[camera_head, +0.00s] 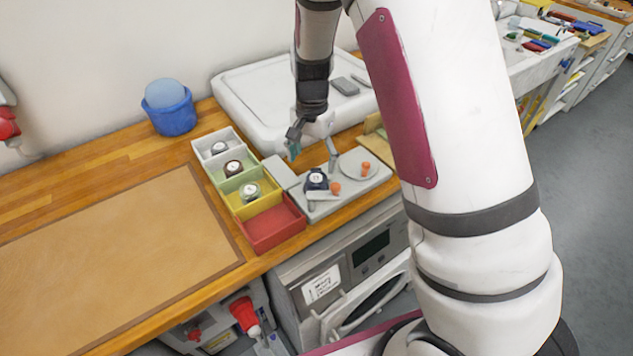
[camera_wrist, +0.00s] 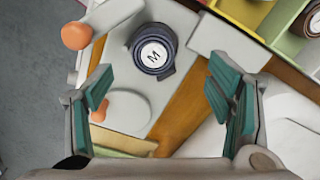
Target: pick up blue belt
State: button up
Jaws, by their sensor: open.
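The blue belt (camera_head: 317,180) is a dark navy coil, with a round white label on top reading M in the wrist view (camera_wrist: 153,52). It lies on a light grey plate (camera_head: 352,196), right of the sorting tray. My gripper (camera_head: 312,157) is above and behind it, pointing down, with nothing between its fingers. In the wrist view my gripper (camera_wrist: 156,90) has its teal-padded fingers wide apart, and the belt shows beyond the tips, roughly centred between them. The fingers do not appear to touch it.
A sorting tray has several coloured compartments; rolled belts lie in some, while the red compartment (camera_head: 273,226) is empty. Orange knobs (camera_head: 335,187) and a round grey disc (camera_head: 358,163) are close to the belt. A blue tub (camera_head: 170,112) and a white case (camera_head: 250,95) stand behind.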

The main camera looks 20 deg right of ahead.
aim_at(316, 178)
jog(key=f, duration=0.3)
jog(key=f+p, duration=0.1)
jog(key=f, duration=0.1)
jog(key=shift+s+d+f, duration=0.1)
jog(key=shift+s+d, duration=0.2)
jog(key=shift+d, duration=0.05)
jog(key=shift+w+f, duration=0.1)
jog(key=shift+f, duration=0.45)
jog(key=c, duration=1.3)
